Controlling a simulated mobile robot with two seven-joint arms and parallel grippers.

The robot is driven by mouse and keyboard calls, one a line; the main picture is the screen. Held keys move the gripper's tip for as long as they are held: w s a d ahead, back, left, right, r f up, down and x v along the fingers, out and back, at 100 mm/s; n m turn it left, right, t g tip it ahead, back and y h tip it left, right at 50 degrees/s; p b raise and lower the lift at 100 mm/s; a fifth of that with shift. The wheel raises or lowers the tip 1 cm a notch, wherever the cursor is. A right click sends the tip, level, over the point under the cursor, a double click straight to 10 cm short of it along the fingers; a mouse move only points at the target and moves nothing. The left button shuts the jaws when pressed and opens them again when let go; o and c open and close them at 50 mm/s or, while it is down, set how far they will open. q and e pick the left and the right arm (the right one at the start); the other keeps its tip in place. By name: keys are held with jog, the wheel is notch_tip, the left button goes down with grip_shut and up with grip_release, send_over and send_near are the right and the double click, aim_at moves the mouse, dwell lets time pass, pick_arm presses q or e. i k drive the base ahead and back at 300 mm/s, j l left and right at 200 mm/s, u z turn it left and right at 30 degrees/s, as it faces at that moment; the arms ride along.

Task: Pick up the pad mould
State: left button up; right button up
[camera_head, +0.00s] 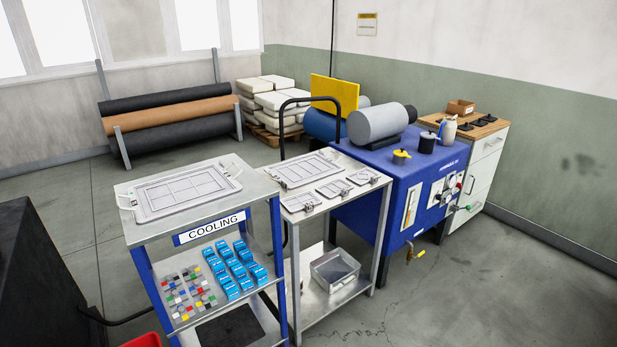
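Several flat grey metal moulds are in view, and I cannot tell for sure which one is the pad mould. A large rectangular mould (187,189) with a handle at each end lies on top of the rack labelled COOLING (148,238). Another large panelled mould (303,169) lies at the back of the steel trolley (357,196). Smaller moulds lie on the same trolley top: one at the front left (300,201), one in the middle (333,189) and one at the right (361,177). Neither of my grippers is in view.
Blue boxes (236,268) and coloured blocks (187,293) fill the rack's middle shelf. A blue hydraulic unit (386,173) stands close behind the trolley. A dark block (40,275) is at the left edge. Floor at right is open.

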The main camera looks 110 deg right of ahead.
aim_at(362, 176)
jog(key=z, duration=4)
jog(key=i+u, duration=0.1)
jog(key=u, duration=0.3)
jog(key=i+l+u, duration=0.1)
jog(key=u, duration=0.25)
jog(key=i+l+u, duration=0.35)
jog(key=l, duration=0.3)
jog(key=i+l+u, duration=0.2)
jog(key=l, duration=0.2)
jog(key=i+l, duration=0.15)
jog(key=l, duration=0.2)
jog(key=i+l+u, duration=0.1)
jog(key=l, duration=0.25)
jog(key=i+l, duration=0.2)
jog(key=l, duration=0.15)
jog(key=j+u, duration=0.05)
